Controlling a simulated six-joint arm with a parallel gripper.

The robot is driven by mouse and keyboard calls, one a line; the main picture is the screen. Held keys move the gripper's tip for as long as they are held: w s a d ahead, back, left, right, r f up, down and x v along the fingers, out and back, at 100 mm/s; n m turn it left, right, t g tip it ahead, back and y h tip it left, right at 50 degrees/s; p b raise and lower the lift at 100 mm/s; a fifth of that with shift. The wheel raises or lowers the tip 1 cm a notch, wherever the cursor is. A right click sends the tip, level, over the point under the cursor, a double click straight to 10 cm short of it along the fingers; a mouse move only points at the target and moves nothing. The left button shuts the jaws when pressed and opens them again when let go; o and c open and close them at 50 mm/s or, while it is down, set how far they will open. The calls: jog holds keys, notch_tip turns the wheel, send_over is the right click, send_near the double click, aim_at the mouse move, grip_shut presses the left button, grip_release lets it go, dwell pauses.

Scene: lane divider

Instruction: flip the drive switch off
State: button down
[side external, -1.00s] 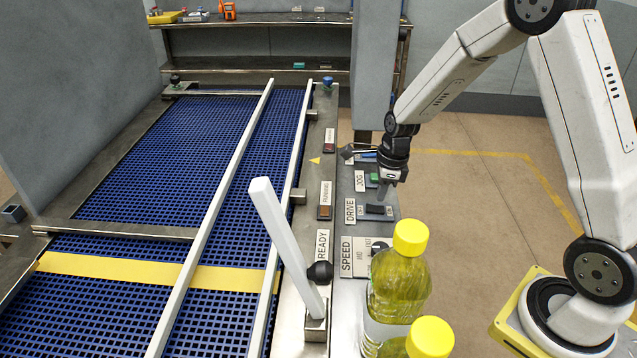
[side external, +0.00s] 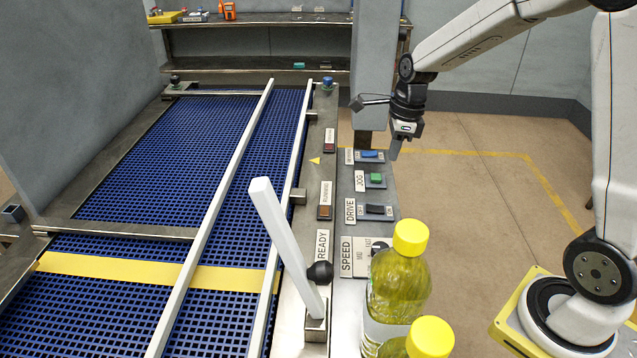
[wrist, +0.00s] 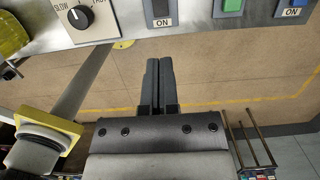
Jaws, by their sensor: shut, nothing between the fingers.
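The drive switch (side external: 375,210) is a black rocker on the grey control panel, beside the DRIVE label (side external: 350,211). In the wrist view the black switch (wrist: 161,8) shows at the top edge, with an ON mark just below it; its other end is cut off. I cannot tell surely which way it is tipped. My gripper (side external: 394,156) is shut and empty. It is above and beyond the switch, near the blue switch (side external: 370,155), and apart from the panel. In the wrist view its closed fingertips (wrist: 159,62) point toward the drive switch across a gap.
A green JOG button (side external: 376,178) and the SPEED knob (side external: 380,249) flank the switch. Bottles with yellow caps (side external: 410,237) stand close in front of the panel. A white bar (side external: 284,240) leans up beside the READY label. Open floor lies right of the panel.

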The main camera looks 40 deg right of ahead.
aim_at(371, 208)
dwell(0.3)
jog(key=shift+w+a, duration=0.45)
jog(key=shift+a, duration=0.1)
jog(key=shift+f, duration=0.15)
jog(key=shift+w+a+f, duration=0.2)
jog(key=shift+f, duration=2.1)
jog(key=shift+w+a+f, duration=0.2)
jog(key=shift+f, duration=2.05)
jog(key=shift+w+a+f, duration=0.2)
jog(key=shift+f, duration=2.1)
